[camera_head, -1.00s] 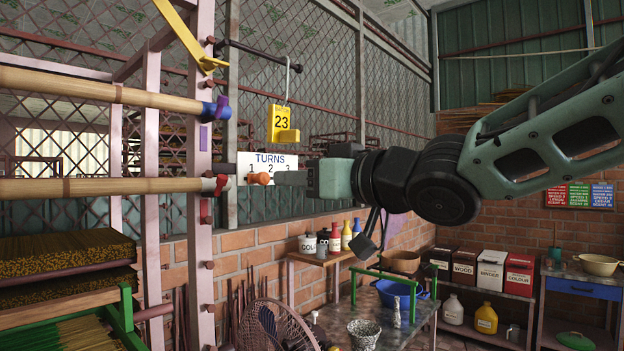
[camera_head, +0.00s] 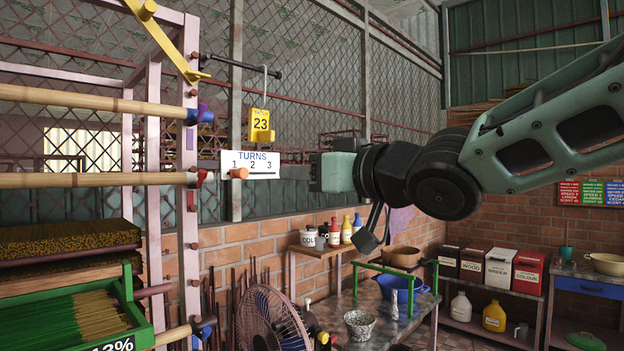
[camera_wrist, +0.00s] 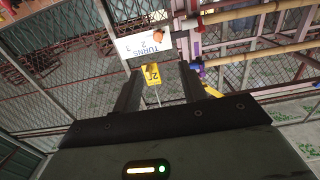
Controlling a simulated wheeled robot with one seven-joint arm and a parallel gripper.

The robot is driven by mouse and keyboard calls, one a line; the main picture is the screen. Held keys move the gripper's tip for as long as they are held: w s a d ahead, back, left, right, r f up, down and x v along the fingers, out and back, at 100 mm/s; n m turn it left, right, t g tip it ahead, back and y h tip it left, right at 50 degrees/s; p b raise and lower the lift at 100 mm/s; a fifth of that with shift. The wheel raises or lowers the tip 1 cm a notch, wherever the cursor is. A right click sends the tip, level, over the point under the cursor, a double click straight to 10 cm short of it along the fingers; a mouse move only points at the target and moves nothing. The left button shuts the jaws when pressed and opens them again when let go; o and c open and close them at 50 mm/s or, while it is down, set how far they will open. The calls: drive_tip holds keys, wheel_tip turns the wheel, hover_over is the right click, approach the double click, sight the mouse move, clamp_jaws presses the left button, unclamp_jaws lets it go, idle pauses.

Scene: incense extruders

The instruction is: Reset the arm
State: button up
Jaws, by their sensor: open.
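My arm reaches in from the right in the head view. My gripper (camera_head: 294,172) points left, with its fingertips at the right edge of the white TURNS 1 2 3 sign (camera_head: 257,164) in the picture. I cannot tell the gap in depth. In the wrist view my gripper (camera_wrist: 160,84) has its two fingers apart with nothing held between them. The sign (camera_wrist: 143,45) lies beyond the fingertips, with an orange knob (camera_wrist: 158,34) at its edge. The yellow 23 tag (camera_wrist: 151,74) shows between the fingers, farther off.
A pink rack with wooden rollers (camera_head: 90,180) stands at left, with a green tray of sticks (camera_head: 128,300) below. A fan (camera_head: 270,318) and a work table (camera_head: 365,302) stand below my gripper. Boxes (camera_head: 498,268) line a shelf at right.

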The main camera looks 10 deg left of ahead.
drive_tip(key=s+d+f+m+g+h+b, duration=0.1)
drive_tip(key=d+f+h, duration=0.2)
drive_tip(key=f, duration=0.5)
drive_tip(key=s+d+f+m+h+b, duration=0.1)
drive_tip(key=s+d+f+h+b, duration=0.15)
drive_tip(key=f, duration=0.65)
drive_tip(key=s+d+f+g+h+b, duration=0.1)
drive_tip(key=s+d+f+g+h, duration=0.1)
drive_tip(key=s+d+f, duration=0.3)
drive_tip(key=s+d+f+g+h+b, duration=0.1)
drive_tip(key=s+d+f+g+h, duration=0.2)
drive_tip(key=s+f, duration=0.7)
drive_tip(key=s+d+f+g+h+b, duration=0.1)
drive_tip(key=s+d+f+g+h, duration=0.2)
drive_tip(key=f, duration=0.7)
drive_tip(key=s+d+g, duration=0.2)
drive_tip(key=s+d, duration=0.2)
drive_tip(key=s, duration=0.1)
drive_tip(key=shift+d+m, duration=0.2)
drive_tip(key=shift+m, duration=0.1)
